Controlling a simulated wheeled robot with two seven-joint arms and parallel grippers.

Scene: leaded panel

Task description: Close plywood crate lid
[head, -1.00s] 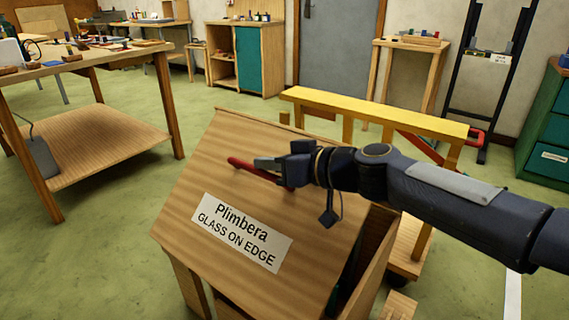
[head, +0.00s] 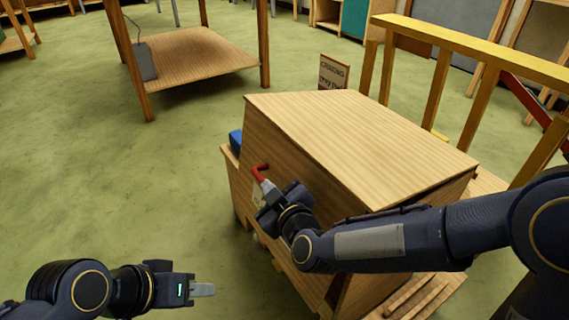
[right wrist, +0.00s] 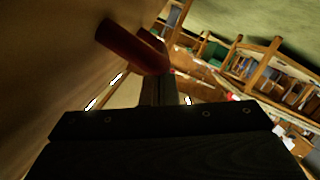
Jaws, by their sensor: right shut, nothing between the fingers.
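The plywood crate (head: 270,215) stands right of centre in the head view. A plain wooden board (head: 360,140), which looks like its lid, lies about level across the top; I cannot tell if it is fully seated. My right gripper (head: 265,192) is shut and empty beside the crate's left face, below the top edge. A red bar (head: 259,170) shows at its fingertips, also in the right wrist view (right wrist: 130,45); how it is attached is unclear. A white label is partly hidden behind the gripper. My left gripper (head: 203,290) is low at left, apart from the crate, its fingers seemingly together.
A yellow-topped wooden rail (head: 480,45) stands behind and right of the crate. A wooden table with a lower shelf (head: 190,55) is at the back left. A small sign (head: 333,72) stands behind the crate. Green floor (head: 120,180) is clear to the left.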

